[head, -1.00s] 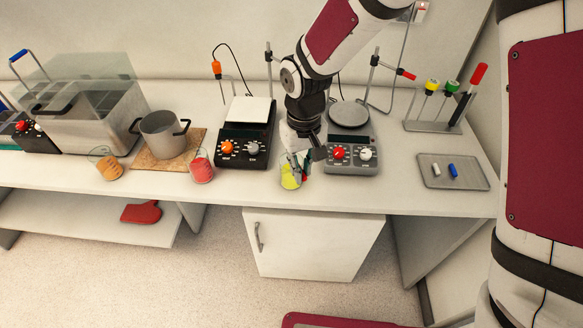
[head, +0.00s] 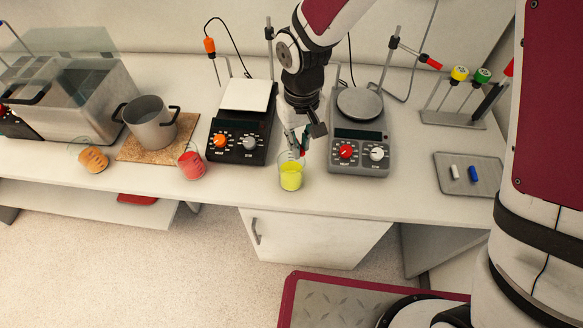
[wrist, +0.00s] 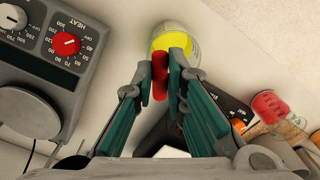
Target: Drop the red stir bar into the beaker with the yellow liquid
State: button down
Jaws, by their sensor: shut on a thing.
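My gripper (wrist: 160,78) is shut on the red stir bar (wrist: 160,76), which sits between the two green-padded fingers in the wrist view. In the head view my gripper (head: 303,145) is just above and beside the beaker with yellow liquid (head: 291,176). In the wrist view the yellow beaker (wrist: 177,38) lies just beyond the fingertips, and the stir bar overlaps its near left part. I cannot tell whether the bar is over the opening. The bar is mostly hidden in the head view.
A grey hotplate (head: 360,135) stands to the right and a black one (head: 240,140) to the left. Beakers with red (head: 191,163) and orange liquid (head: 94,160) stand farther left. A tray (head: 488,185) with a white and a blue bar lies at the right.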

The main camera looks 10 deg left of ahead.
jog(key=shift+f+b, duration=0.55)
jog(key=shift+f, duration=1.35)
jog(key=c, duration=1.5)
grip_release()
jog(key=shift+c, duration=0.2)
jog(key=shift+r, duration=0.15)
notch_tip(320, 180, up, 12)
jog(key=shift+f, duration=0.1)
